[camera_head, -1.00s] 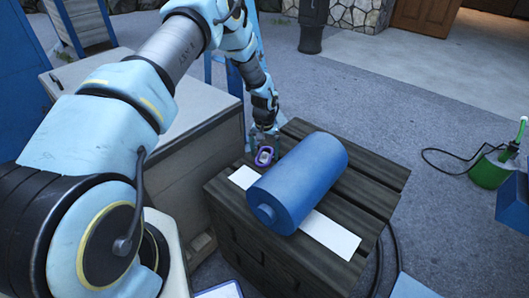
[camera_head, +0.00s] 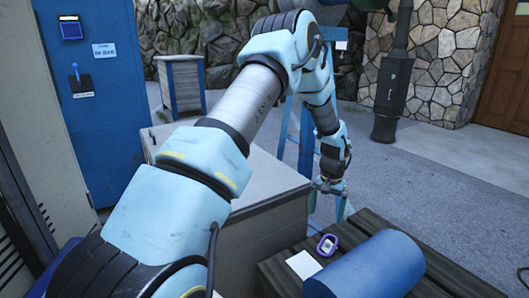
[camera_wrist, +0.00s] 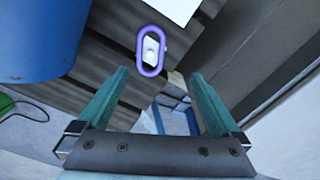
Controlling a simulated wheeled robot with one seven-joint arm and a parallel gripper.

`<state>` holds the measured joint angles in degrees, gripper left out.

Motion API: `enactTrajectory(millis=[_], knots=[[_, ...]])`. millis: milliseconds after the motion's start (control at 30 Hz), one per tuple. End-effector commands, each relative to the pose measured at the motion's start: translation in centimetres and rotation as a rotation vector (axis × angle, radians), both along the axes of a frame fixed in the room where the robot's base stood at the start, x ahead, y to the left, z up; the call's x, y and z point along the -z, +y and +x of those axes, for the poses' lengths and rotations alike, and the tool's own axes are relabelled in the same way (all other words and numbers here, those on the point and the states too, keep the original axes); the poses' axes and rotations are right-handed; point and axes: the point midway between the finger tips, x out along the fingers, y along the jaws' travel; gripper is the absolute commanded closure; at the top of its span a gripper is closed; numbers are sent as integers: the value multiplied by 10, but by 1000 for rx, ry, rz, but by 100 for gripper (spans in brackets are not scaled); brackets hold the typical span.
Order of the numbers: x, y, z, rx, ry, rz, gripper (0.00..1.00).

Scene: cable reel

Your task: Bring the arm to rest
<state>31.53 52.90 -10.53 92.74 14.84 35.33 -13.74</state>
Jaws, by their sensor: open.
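My gripper (camera_head: 329,190) hangs at the end of my arm, pointing down beside the far edge of the dark wooden crate table. In the wrist view my gripper (camera_wrist: 160,92) has its two green fingers wide apart with nothing between them. A purple ring-shaped item with a white centre (camera_head: 327,245) lies on the crate table (camera_head: 279,276) near my gripper. It also shows in the wrist view (camera_wrist: 142,62), just beyond the fingertips and apart from them. A blue cylinder (camera_head: 375,270) lies on its side on the table.
A white sheet (camera_head: 303,264) lies on the table, partly under the cylinder. A pale grey box (camera_head: 255,240) stands left of the table. A blue cabinet (camera_head: 95,110), a dark post (camera_head: 394,80) and a stone wall stand behind. Open floor (camera_head: 440,195) lies to the right.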

Motion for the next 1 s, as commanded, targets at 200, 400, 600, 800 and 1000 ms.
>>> enactTrajectory(millis=[200, 400, 600, 800, 1000], knots=[[-83, 103, 0, -124, -37, -7, 0], [-144, 203, -35, -268, -70, -18, 0], [-184, 284, -95, -417, -102, -35, 0], [-197, 322, -142, -512, -120, -50, 0], [-198, 330, -155, -536, -123, -54, 0]])
